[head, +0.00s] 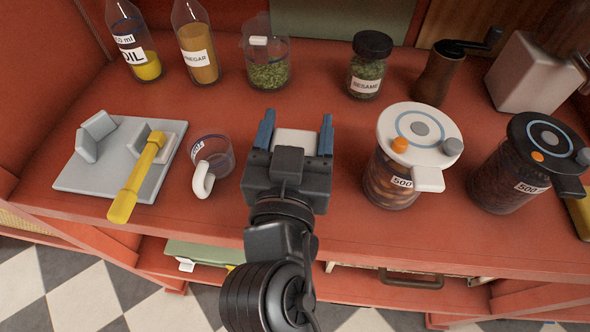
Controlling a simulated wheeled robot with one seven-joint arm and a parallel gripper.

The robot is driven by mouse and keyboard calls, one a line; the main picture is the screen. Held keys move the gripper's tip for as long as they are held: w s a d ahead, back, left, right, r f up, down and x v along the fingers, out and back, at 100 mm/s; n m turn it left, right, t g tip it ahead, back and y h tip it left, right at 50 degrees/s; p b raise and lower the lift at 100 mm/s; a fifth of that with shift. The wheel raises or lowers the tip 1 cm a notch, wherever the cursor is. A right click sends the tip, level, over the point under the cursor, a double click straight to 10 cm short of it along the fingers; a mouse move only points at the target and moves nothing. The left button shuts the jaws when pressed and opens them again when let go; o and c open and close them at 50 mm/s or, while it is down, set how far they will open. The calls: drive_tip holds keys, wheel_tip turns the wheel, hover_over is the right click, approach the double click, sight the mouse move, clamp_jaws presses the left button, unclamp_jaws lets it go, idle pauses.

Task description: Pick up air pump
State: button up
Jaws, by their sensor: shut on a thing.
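My gripper (297,132) is in the middle of the red shelf top, its two blue fingers pointing toward the back. It is shut on a white, blocky thing (298,138), which looks to be the air pump. Only its pale upper face shows between the fingers; the gripper body hides the rest. I cannot tell whether it touches the shelf or is lifted off it.
A glass cup (218,152) stands close left, beside a grey board (85,178) with a yellow-handled tool (136,180). A white-lidded canister (390,178) and a black-lidded canister (500,185) stand right. Bottles, jars and a grinder (437,75) line the back.

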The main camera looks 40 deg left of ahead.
drive_tip(key=shift+c, duration=1.1)
drive_tip(key=shift+r, duration=0.1)
